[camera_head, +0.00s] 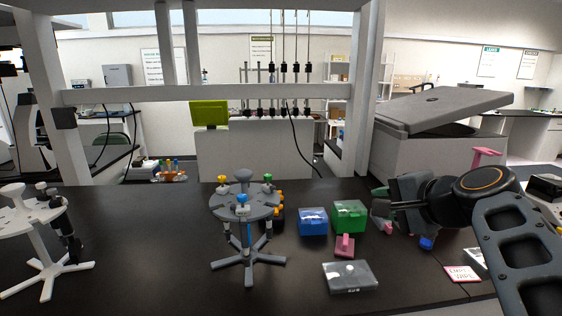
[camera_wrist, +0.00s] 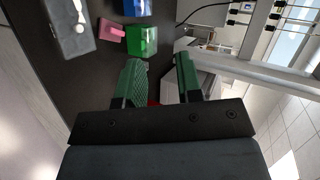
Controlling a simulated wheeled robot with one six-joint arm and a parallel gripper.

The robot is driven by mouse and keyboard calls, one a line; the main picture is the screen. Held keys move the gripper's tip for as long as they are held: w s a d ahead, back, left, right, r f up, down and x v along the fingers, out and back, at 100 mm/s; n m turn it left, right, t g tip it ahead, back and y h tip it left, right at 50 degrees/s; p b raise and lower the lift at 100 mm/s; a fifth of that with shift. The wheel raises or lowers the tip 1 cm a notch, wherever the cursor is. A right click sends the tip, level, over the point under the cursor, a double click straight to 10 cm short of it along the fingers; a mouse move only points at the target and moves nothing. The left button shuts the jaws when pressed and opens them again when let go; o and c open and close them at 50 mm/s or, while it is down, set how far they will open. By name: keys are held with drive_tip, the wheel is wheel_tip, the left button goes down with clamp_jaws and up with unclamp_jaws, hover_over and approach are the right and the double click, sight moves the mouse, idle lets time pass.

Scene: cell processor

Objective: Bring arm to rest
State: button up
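My arm reaches in from the right edge of the head view, over the dark bench. My gripper (camera_head: 382,206) points left and is held above the bench, to the right of a green box (camera_head: 349,216). In the wrist view my gripper (camera_wrist: 160,68) shows two green-padded fingers spread apart. Nothing is held between them. Part of the gripper's far side is hidden in the head view.
The dark bench (camera_head: 130,240) carries a grey pipette carousel (camera_head: 245,208), a white pipette stand (camera_head: 45,265), a blue box (camera_head: 313,222), a clear-lidded box (camera_head: 350,277) and a pink piece (camera_head: 345,246). A white frame post (camera_head: 360,100) stands behind. The front left bench is mostly clear.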

drive_tip(key=s+a+f+n+g+h+p, duration=0.2)
drive_tip(key=s+f+n, duration=0.3)
drive_tip(key=f, duration=0.5)
drive_tip(key=s+a+f+n+g+h+p, duration=0.2)
drive_tip(key=s+f+n+g, duration=0.3)
drive_tip(key=f, duration=0.5)
drive_tip(key=s+n+h, duration=0.1)
drive_tip(key=n, duration=0.1)
drive_tip(key=shift+s+f+n+g, duration=0.15)
drive_tip(key=shift+s+n+g, duration=0.05)
drive_tip(key=shift+n+g, duration=0.1)
